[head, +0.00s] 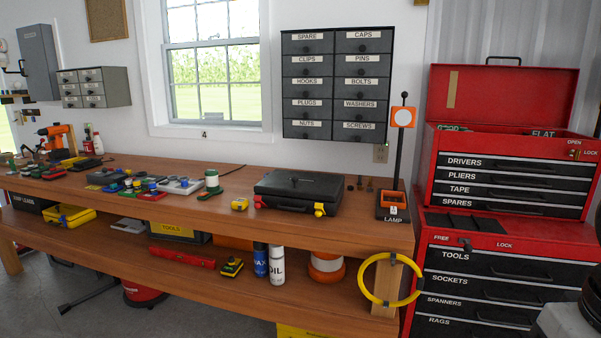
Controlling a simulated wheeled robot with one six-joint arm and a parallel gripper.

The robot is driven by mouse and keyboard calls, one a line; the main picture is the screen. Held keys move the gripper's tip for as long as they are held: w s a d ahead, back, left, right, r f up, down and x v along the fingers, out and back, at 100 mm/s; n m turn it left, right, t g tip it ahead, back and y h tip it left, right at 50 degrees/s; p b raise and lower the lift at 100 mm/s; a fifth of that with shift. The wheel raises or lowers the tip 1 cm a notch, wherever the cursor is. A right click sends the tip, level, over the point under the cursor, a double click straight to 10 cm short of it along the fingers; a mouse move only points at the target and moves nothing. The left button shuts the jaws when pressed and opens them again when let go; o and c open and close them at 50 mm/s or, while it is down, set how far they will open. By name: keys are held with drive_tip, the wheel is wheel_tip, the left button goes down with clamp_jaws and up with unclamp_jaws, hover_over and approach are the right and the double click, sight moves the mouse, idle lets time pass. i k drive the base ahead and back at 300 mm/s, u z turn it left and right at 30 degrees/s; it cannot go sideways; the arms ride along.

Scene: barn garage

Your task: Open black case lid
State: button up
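The black case (283,203) lies flat on the wooden workbench, right of the middle of the head view. Its lid (315,185) is down, with a small dark knob on top. A dark handle runs along the front side. A red latch (258,202) is at the front left corner and a yellow latch (319,210) at the front right. I cannot tell whether the latches are fastened. My gripper is not in view; a grey and dark part at the lower right edge seems to be my arm.
The workbench (370,232) has a yellow tape measure (239,204) left of the case and a lamp (393,199) to its right. A red tool chest (505,225) stands at the right. A yellow ring (362,284) hangs at the bench's front corner.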

sight(318, 187)
drive_tip(key=i, duration=1.2)
drive_tip(key=u, duration=2.1)
drive_tip(key=i, duration=1)
drive_tip(key=z, duration=2.4)
